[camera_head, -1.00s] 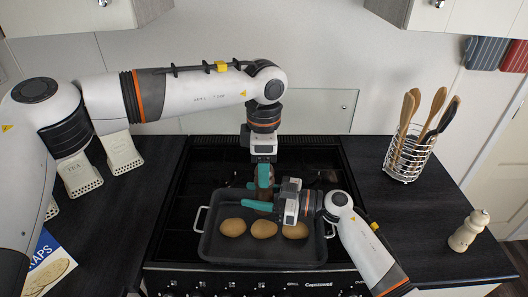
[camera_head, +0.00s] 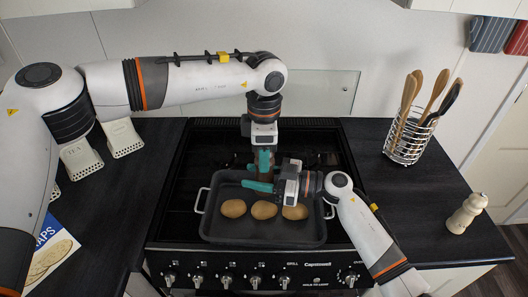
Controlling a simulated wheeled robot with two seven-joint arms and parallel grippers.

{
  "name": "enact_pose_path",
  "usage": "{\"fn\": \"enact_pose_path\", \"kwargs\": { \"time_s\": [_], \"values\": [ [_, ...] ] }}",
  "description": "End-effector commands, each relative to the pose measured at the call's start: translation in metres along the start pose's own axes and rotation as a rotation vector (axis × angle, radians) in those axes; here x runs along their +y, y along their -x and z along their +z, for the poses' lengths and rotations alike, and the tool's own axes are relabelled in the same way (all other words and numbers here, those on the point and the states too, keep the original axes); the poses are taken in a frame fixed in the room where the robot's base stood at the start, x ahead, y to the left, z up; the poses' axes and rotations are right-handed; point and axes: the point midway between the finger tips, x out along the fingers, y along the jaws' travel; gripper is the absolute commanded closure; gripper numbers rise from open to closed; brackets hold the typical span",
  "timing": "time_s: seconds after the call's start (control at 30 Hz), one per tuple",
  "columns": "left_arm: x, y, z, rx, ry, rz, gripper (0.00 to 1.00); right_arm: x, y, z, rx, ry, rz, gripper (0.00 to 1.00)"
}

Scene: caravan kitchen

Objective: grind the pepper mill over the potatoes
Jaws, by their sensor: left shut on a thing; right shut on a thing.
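A dark brown pepper mill (camera_head: 264,174) stands upright above the roasting tray (camera_head: 222,236), mostly hidden by my grippers. My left gripper (camera_head: 264,160) comes down from above and is shut on its upper part. My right gripper (camera_head: 258,186) reaches in from the right and is shut on it lower down. Three potatoes, left (camera_head: 233,208), middle (camera_head: 264,210) and right (camera_head: 295,212), lie in a row in the dark tray, in front of the mill.
The tray sits on the black cooker (camera_head: 180,205). A pale wooden mill (camera_head: 466,213) and a wire utensil holder (camera_head: 406,145) stand on the right worktop. The right worktop's front is clear.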

Motion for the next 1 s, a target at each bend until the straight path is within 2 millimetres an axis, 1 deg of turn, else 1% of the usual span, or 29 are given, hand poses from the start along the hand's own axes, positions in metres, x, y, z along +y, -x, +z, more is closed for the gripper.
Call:
{"fn": "enact_pose_path", "kwargs": {
  "time_s": [0.07,0.17,0.6,0.7,0.8,1.0],
  "values": [
    [-0.0005,0.0002,0.0000,0.002,0.071,-0.001,0.74,0.0002,-0.0003,0.0006,-0.001,0.001,0.001,0.86],
    [-0.0006,0.0002,0.0000,0.002,0.222,-0.001,0.74,0.0003,-0.0003,0.0005,-0.001,0.001,0.001,0.86],
    [-0.0013,0.0003,0.0008,0.001,0.913,-0.002,0.74,0.0005,-0.0003,0.0005,-0.001,0.002,0.001,0.86],
    [-0.0013,0.0002,0.0011,0.001,1.027,-0.002,0.74,0.0002,-0.0001,0.0004,-0.001,0.002,0.001,0.86],
    [-0.0014,0.0002,0.0012,0.001,1.084,-0.002,0.74,0.0001,0.0001,0.0004,-0.001,0.002,0.000,0.86],
    [-0.0015,0.0003,0.0015,0.000,1.092,-0.003,0.74,-0.0001,0.0003,0.0004,-0.001,0.001,0.000,0.86]
  ]
}}
